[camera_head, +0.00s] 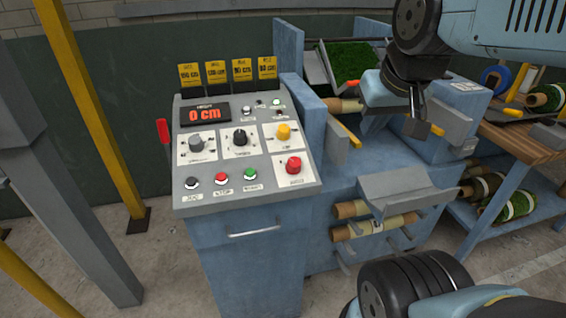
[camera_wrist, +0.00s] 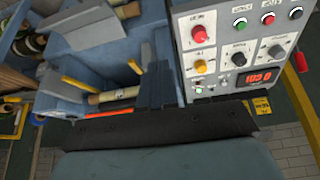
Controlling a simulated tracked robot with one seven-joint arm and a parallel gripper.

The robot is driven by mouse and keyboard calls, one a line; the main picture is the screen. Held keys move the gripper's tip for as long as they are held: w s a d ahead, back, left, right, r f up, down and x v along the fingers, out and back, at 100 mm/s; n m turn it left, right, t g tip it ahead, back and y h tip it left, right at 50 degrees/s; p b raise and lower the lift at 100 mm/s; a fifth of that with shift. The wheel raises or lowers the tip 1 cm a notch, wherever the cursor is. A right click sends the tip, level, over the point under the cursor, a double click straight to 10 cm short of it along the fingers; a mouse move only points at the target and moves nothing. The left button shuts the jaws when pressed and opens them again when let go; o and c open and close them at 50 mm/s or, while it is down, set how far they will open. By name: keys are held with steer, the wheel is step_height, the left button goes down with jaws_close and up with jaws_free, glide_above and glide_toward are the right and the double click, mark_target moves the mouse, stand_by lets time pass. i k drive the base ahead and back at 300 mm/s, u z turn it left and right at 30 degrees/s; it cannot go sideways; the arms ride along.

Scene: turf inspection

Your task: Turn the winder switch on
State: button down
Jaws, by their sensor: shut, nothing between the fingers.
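The grey control panel (camera_head: 245,150) stands on a blue cabinet, with a red display reading 0 cm (camera_head: 204,114). It carries a grey knob (camera_head: 196,143), a black knob (camera_head: 240,138), a yellow knob (camera_head: 283,131) and a red mushroom button (camera_head: 293,165). Small toggle switches (camera_head: 247,112) sit near the top, with a green light close by. The labels are too small to tell which is the winder switch. My gripper (camera_head: 415,122) is shut and empty, right of the panel and apart from it.
Black, red and green push buttons (camera_head: 221,179) line the panel's lower edge. A red lever (camera_head: 163,131) sticks out at its left. Blue machine frames, a green turf piece (camera_head: 352,60) and cardboard-cored rolls (camera_head: 375,226) are at the right. A yellow post (camera_head: 90,105) stands left.

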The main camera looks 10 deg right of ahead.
mark_target(292, 167)
steer(key=z, duration=1)
steer(key=k, duration=1.55)
steer(key=u, duration=1.1)
steer(key=i, duration=1)
